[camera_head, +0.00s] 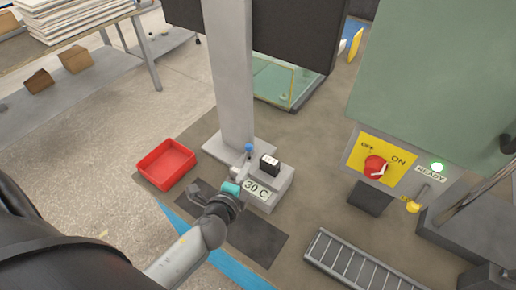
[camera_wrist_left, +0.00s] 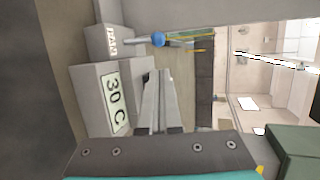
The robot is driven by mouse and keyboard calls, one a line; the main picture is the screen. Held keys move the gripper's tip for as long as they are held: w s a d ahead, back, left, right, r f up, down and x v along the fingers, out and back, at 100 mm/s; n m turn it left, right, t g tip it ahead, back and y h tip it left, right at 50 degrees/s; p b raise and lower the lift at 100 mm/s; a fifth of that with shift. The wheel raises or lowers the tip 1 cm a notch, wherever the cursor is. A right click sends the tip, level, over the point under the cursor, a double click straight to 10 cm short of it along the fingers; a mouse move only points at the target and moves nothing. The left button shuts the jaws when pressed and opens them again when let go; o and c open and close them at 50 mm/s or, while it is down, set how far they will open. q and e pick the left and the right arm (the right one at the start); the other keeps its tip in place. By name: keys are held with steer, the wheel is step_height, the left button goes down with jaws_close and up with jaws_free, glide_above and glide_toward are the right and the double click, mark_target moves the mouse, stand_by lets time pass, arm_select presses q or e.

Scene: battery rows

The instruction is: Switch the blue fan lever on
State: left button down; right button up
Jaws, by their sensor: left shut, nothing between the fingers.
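The fan lever has a blue ball knob (camera_head: 249,148) beside the grey column. In the left wrist view the blue knob (camera_wrist_left: 158,40) sits at the end of a light rod that sticks out from the box marked FAN (camera_wrist_left: 111,41). That FAN box (camera_head: 270,164) stands on a grey block with a 30 C display (camera_head: 257,190). My left gripper (camera_head: 236,173) is beside this block, close below the knob. In the left wrist view its fingers (camera_wrist_left: 159,75) are together and empty, pointing toward the knob, with a visible gap. My right gripper is not in view.
A red bin (camera_head: 166,164) lies left of the column (camera_head: 233,80). At right, a green machine has a yellow panel with a red OFF/ON knob (camera_head: 375,168) and a lit READY lamp (camera_head: 437,167). A roller track (camera_head: 350,262) lies in front.

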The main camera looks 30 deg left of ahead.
mark_target(254, 163)
arm_select(q)
steer(key=shift+w+f, duration=0.15)
steer(key=shift+w, duration=0.2)
steer(key=b+x, duration=0.1)
steer(key=x, duration=0.6)
steer(key=shift+w+a, duration=0.1)
steer(key=shift+b+x, duration=0.35)
steer(key=shift+x, duration=0.65)
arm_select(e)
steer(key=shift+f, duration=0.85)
arm_select(q)
steer(key=shift+f, duration=0.1)
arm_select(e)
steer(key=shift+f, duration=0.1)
